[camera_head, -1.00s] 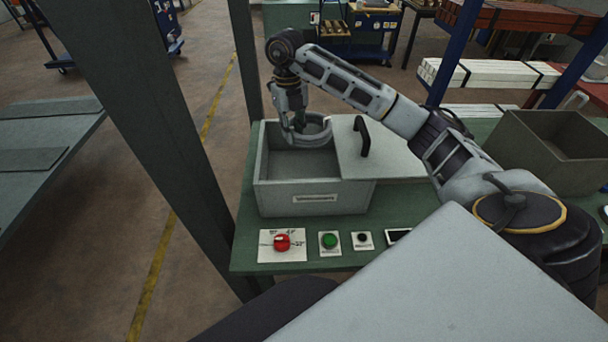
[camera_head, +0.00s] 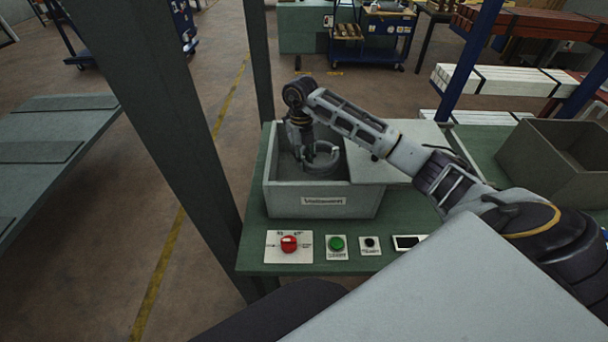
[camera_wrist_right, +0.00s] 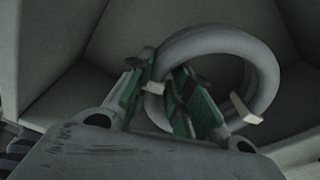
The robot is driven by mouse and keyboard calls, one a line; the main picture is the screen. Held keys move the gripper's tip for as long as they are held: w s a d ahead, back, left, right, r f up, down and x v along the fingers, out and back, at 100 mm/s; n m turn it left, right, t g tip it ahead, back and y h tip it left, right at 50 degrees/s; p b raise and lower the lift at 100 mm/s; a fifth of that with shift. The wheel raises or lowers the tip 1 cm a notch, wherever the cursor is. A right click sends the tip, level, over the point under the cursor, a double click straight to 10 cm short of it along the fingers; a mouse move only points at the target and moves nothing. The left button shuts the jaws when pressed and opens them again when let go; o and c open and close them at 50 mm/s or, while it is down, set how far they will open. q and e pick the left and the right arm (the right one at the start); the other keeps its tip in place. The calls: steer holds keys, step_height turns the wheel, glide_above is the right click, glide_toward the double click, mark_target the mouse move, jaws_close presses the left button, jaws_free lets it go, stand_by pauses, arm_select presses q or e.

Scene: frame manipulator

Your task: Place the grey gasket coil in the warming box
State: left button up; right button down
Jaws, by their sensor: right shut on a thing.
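The grey gasket coil (camera_head: 321,166) is a thick ring inside the open left part of the grey warming box (camera_head: 322,202). It also shows in the right wrist view (camera_wrist_right: 262,75), where the box's inner walls surround it. My right gripper (camera_head: 318,156) reaches down into the box and is shut on the coil's rim. In the right wrist view my gripper (camera_wrist_right: 172,98) has its green pads against the near left side of the ring. I cannot tell whether the coil touches the box floor. My left gripper is out of view.
The lid (camera_head: 408,148) lies slid to the right of the opening, partly behind my right arm. A red knob (camera_head: 289,243), a green button (camera_head: 336,243) and a black button (camera_head: 370,243) sit in front. An open grey bin (camera_head: 560,165) stands at right. A dark post (camera_head: 165,130) rises at left.

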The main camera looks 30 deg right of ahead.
steer(key=shift+f, duration=1.8)
steer(key=shift+f+p, duration=0.45)
steer(key=shift+f, duration=1.45)
steer(key=c, duration=1.3)
jaws_free()
steer(key=shift+f, duration=0.1)
steer(key=shift+w+d+r+b, duration=0.1)
steer(key=shift+w+r+b, duration=0.2)
steer(key=shift+r, duration=1.7)
steer(key=shift+w+a+r+b, duration=0.15)
steer(key=shift+r+b, duration=0.2)
steer(key=shift+r, duration=1.7)
steer(key=shift+w+d+r+b, duration=0.15)
steer(key=shift+w+r+b, duration=0.15)
steer(key=shift+r, duration=1.7)
